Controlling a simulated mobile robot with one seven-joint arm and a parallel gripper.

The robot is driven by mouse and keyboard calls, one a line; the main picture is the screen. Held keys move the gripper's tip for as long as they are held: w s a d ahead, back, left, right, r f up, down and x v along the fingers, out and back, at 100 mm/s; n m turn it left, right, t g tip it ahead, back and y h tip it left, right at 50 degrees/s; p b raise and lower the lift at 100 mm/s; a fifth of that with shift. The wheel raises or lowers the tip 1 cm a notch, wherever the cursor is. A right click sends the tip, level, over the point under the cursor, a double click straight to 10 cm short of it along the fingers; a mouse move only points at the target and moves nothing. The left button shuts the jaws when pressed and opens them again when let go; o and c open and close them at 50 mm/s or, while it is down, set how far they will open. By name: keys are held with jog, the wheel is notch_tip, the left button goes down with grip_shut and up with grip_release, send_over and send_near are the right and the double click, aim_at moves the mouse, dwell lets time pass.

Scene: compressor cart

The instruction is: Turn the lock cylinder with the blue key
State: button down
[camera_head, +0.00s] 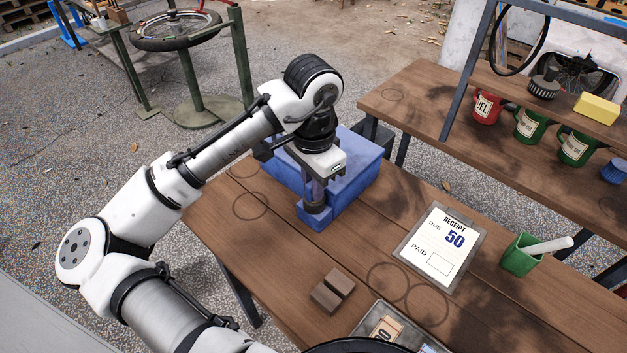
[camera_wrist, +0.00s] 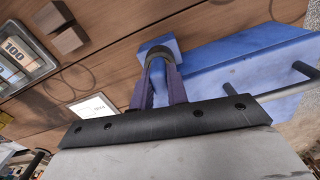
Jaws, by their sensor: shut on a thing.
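My gripper (camera_head: 317,194) points down at a small blue block (camera_head: 307,219) on the wooden table. The block stands against the front of a larger blue box. In the wrist view my purple fingers (camera_wrist: 160,68) close around a dark rounded piece (camera_wrist: 159,51) on top of the small block, which also shows there (camera_wrist: 172,44). I cannot tell whether this piece is the lock cylinder or part of the key. No separate blue key can be made out; the fingers hide the space between them. The larger blue box (camera_head: 353,181) has a grey bar on it in the wrist view.
On the table (camera_head: 245,230) are two brown blocks (camera_head: 333,290), a receipt board (camera_head: 440,245), a green cup (camera_head: 520,256) with a white stick, and a tray (camera_head: 375,322) with notes. A shelf (camera_head: 425,105) with mugs stands behind. The table's left part is clear.

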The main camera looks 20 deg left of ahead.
jog(key=c, duration=1.3)
grip_release()
notch_tip(320, 180, up, 8)
jog(key=p, duration=0.7)
